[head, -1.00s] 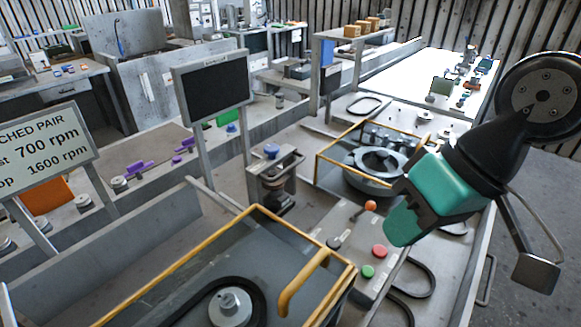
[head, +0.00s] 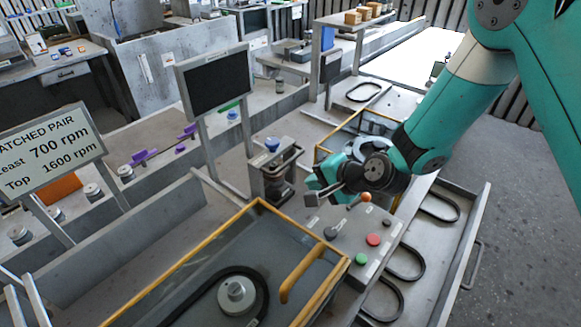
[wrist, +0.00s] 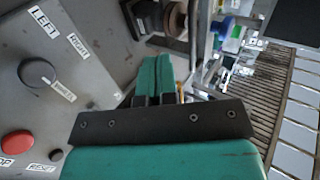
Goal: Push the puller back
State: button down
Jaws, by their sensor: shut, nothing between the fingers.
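A metal device with a blue knob on top, which I take to be the puller (head: 273,172), stands on the bench left of the control box in the head view. My gripper (head: 313,182) is shut and empty, just right of it and above the control box. I cannot tell whether it touches the device. In the wrist view my teal fingers (wrist: 154,76) are closed together. A dark rounded part (wrist: 175,20) lies beyond their tips, perhaps part of the device; the fingers hide some of the view.
The control box (head: 350,240) has an orange-tipped lever (head: 365,197), a black knob (head: 331,233), red button (head: 373,239) and green button (head: 361,259). A yellow-framed guard (head: 285,217) stands in front. A screen (head: 213,80) stands behind left. Belts (head: 405,263) lie at right.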

jog(key=w+a+f+p, duration=0.2)
jog(key=w+a+p, duration=0.2)
jog(key=a, duration=0.2)
jog(key=shift+w, duration=0.3)
